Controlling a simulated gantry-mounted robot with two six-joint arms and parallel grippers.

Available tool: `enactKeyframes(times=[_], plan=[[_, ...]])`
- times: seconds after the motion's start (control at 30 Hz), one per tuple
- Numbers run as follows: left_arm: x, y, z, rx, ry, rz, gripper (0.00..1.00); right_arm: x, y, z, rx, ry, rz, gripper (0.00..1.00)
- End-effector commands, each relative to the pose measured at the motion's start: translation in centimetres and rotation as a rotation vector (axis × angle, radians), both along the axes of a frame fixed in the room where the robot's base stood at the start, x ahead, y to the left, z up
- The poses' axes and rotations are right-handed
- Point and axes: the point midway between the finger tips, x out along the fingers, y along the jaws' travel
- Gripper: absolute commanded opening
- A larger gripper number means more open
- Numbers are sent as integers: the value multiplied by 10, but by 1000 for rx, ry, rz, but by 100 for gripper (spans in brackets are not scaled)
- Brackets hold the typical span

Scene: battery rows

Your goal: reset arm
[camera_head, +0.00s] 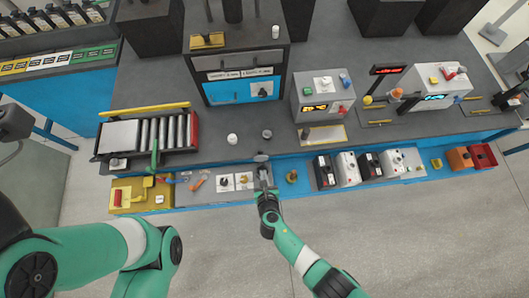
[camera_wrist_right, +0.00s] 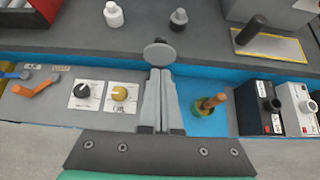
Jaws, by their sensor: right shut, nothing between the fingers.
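My right gripper (camera_head: 263,173) is over the front edge of the workbench, pointing away from me. In the right wrist view its two grey fingers (camera_wrist_right: 159,72) lie together, shut, with nothing held. A round grey knob-like piece (camera_wrist_right: 159,52) stands just past the fingertips; I cannot tell whether they touch it. It also shows in the head view (camera_head: 261,157). My left arm (camera_head: 90,248) comes in from the lower left, bent; its gripper is not in view.
Left of the right fingers is a panel with a black dial (camera_wrist_right: 82,91) and a yellow dial (camera_wrist_right: 119,94). On the right are a brass-coloured handle (camera_wrist_right: 207,103) and several switch boxes (camera_head: 347,168). A white cap (camera_head: 232,139) and grey cap (camera_head: 267,134) stand behind.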

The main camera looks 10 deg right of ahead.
Motion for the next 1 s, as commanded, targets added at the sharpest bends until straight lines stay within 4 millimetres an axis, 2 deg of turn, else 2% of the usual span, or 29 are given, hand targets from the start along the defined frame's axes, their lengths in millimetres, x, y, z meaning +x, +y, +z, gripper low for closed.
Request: enactKeyframes(times=[0.03, 0.23, 0.63, 0.73, 0.77, 0.87, 0.97, 1.0], plan=[[0, 0, 15, 0, 0, 0, 64, -9, 1, 13, -1, 1, 2, 0], [0, 0, 24, 0, 1, 0, 64, -26, 1, 20, 0, 0, 0, 0], [0, 0, 23, 0, 1, 0, 64, -26, 1, 19, 0, 0, -1, 0], [0, 0, 28, 0, 1, 0, 64, -18, -8, 28, 5, -6, -29, 0], [0, 0, 30, 0, 1, 0, 64, -11, -12, 36, 11, -16, -45, 0], [0, 0, 39, 0, 1, 0, 64, 28, -23, 77, 51, -79, -109, 0], [0, 0, 47, 0, 1, 0, 64, 77, -32, 144, 139, -193, -181, 0], [0, 0, 50, 0, 1, 0, 64, 96, -37, 175, 185, -244, -211, 0]])
